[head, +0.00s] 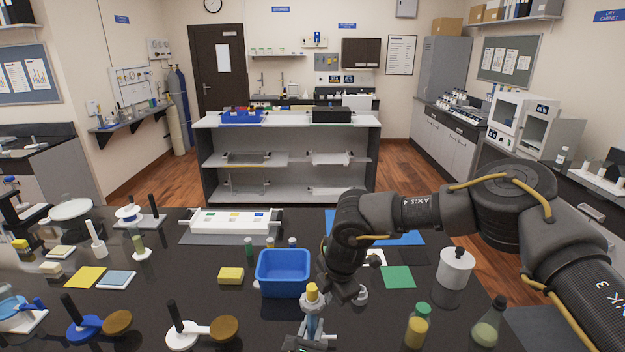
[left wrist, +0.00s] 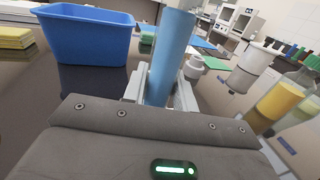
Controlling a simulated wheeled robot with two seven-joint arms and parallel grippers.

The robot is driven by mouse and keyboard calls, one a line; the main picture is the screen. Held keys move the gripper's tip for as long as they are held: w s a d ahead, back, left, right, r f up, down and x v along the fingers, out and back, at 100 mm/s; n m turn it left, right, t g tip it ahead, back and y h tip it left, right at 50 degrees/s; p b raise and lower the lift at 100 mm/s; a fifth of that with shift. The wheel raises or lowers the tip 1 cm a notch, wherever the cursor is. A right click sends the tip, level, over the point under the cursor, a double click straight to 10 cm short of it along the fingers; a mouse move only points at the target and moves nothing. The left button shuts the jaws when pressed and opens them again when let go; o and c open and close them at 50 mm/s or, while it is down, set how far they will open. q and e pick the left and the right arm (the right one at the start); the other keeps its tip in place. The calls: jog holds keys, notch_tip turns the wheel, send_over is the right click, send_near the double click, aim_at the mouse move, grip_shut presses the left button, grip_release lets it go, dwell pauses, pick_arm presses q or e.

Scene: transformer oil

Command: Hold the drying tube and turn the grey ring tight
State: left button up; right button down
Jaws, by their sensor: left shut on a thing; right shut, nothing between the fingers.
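The drying tube (head: 314,325) stands upright at the bottom middle of the head view, with a yellow top (head: 312,289) and a greyish collar (head: 311,303) just below it, which may be the grey ring. In the left wrist view the tube (left wrist: 170,55) is a blue cylinder, its top cut off by the frame. My left gripper (head: 315,339) is shut on the tube; its pale fingers (left wrist: 160,92) sit on both sides of it.
A blue bin (head: 283,273) stands behind and left of the tube, with a yellow sponge (head: 231,276) beside it. A small white item (head: 361,296) lies right of my right gripper. A white pot (head: 455,268) and bottles (head: 418,325) stand farther right.

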aim_at(315, 310)
jog(key=shift+s+d+x, duration=0.1)
jog(key=shift+s+x, duration=0.1)
jog(key=shift+x, duration=0.65)
jog(key=shift+s+d+x, duration=0.1)
jog(key=shift+s+x, duration=0.05)
jog(key=shift+x, duration=0.7)
jog(key=shift+f, duration=0.1)
jog(key=shift+w+a, duration=0.15)
jog(key=shift+a, duration=0.1)
jog(key=shift+s+a, duration=0.65)
jog(key=shift+a, duration=0.15)
jog(key=shift+s+a, duration=0.2)
jog(key=shift+a, duration=0.65)
jog(key=shift+s, duration=0.25)
